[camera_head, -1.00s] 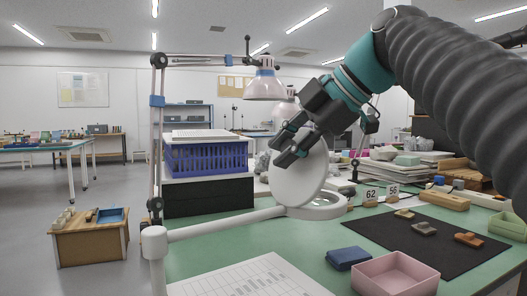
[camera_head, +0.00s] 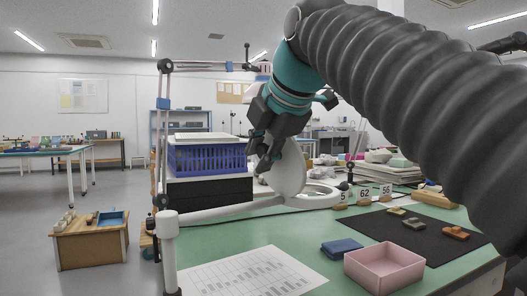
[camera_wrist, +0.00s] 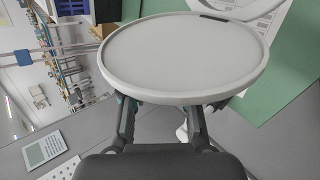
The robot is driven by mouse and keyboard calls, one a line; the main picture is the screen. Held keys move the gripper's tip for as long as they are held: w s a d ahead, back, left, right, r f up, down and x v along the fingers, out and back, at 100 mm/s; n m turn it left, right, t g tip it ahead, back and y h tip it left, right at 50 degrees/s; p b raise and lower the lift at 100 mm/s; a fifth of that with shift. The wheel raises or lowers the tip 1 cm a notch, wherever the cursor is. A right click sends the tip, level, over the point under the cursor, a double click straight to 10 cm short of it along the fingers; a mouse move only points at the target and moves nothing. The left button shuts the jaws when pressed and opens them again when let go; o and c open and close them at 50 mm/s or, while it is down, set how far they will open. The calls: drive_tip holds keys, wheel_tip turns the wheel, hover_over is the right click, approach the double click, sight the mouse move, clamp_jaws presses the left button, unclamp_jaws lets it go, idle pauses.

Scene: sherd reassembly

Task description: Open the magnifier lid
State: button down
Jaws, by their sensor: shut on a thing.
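The magnifier lid (camera_head: 291,168) is a pale round disc, standing steeply raised at the left side of the magnifier ring (camera_head: 316,199). The ring is white, level, and carried on a white arm (camera_head: 235,208) over the green table. My gripper (camera_head: 264,163) is at the lid's upper left edge, shut on it. In the wrist view the lid (camera_wrist: 185,55) fills the upper middle, and my gripper (camera_wrist: 160,102) has its fingertips at the lid's near rim, partly hidden by it. Part of the ring (camera_wrist: 228,22) shows behind the lid.
A blue crate (camera_head: 205,157) on a black box stands left of the lid. A lamp stand (camera_head: 159,130) rises at the table's left. A pink tray (camera_head: 384,268), a blue cloth (camera_head: 341,247) and a black mat (camera_head: 420,236) with sherds lie to the right. Numbered cards (camera_head: 364,193) stand behind the mat.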

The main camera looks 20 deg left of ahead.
drive_tip(key=shift+s+a+f, duration=0.1)
drive_tip(key=shift+a+f, duration=0.05)
drive_tip(key=shift+f, duration=0.15)
drive_tip(key=c, duration=0.9)
unclamp_jaws()
drive_tip(key=shift+r, duration=0.1)
drive_tip(key=shift+r, duration=0.1)
drive_tip(key=v, duration=1.1)
drive_tip(key=shift+s+d+r, duration=0.2)
drive_tip(key=shift+d+r, duration=0.05)
drive_tip(key=shift+d, duration=0.05)
